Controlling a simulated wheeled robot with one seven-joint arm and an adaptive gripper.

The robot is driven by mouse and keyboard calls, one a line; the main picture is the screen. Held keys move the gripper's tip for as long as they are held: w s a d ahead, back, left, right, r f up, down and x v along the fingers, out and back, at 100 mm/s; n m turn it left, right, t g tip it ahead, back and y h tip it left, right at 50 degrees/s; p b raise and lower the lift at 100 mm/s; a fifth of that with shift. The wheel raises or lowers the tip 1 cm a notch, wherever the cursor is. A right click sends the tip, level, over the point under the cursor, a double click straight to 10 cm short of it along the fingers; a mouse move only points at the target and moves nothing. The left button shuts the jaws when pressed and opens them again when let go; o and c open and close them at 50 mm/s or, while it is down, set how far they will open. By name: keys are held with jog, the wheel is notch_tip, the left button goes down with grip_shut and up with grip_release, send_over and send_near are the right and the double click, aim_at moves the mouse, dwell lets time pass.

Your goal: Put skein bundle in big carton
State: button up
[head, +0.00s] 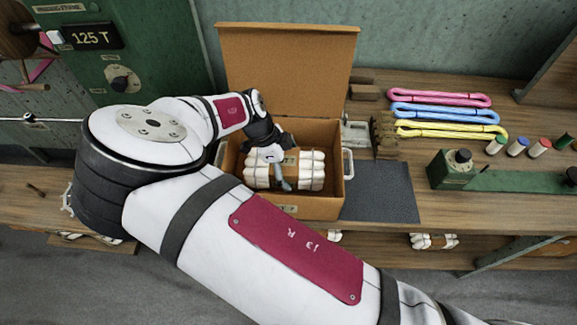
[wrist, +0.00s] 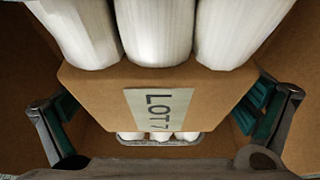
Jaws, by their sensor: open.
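The big carton (head: 315,209) stands on the wooden bench with its lid (head: 290,60) raised at the back. The skein bundle (head: 312,171), white skeins with a brown cardboard band, is inside the carton's walls. I cannot tell whether it rests on the carton floor. In the wrist view the band with its "LOT 7" label (wrist: 160,105) lies between my fingers, with white skeins (wrist: 155,30) above it. My gripper (head: 276,168) reaches down into the carton over the bundle. Its fingers (wrist: 162,115) are spread, one on each side of the band.
A dark mat (head: 385,190) lies right of the carton. Pink, blue and yellow skeins (head: 445,112) lie further right, near several small spools (head: 518,147) and a green device (head: 460,170). More white skeins (head: 433,241) sit on the lower shelf. The mat is bare.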

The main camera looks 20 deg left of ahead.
jog(key=v, duration=1.2)
jog(key=d+r+n+g+y, duration=0.2)
jog(key=d+r+n+y, duration=0.4)
jog(key=d+r, duration=1.5)
jog(key=s+d+r+n+t+h, duration=0.1)
jog(key=s+d+r+n+t, duration=0.2)
jog(key=s+d, duration=0.4)
jog(key=s+d+r+n+t, duration=0.3)
jog(key=s+d+n, duration=0.3)
jog(key=s+d, duration=0.2)
jog(key=shift+d+r+t+h+b, duration=0.35)
jog(key=shift+d+r, duration=0.3)
jog(key=shift+r, duration=0.25)
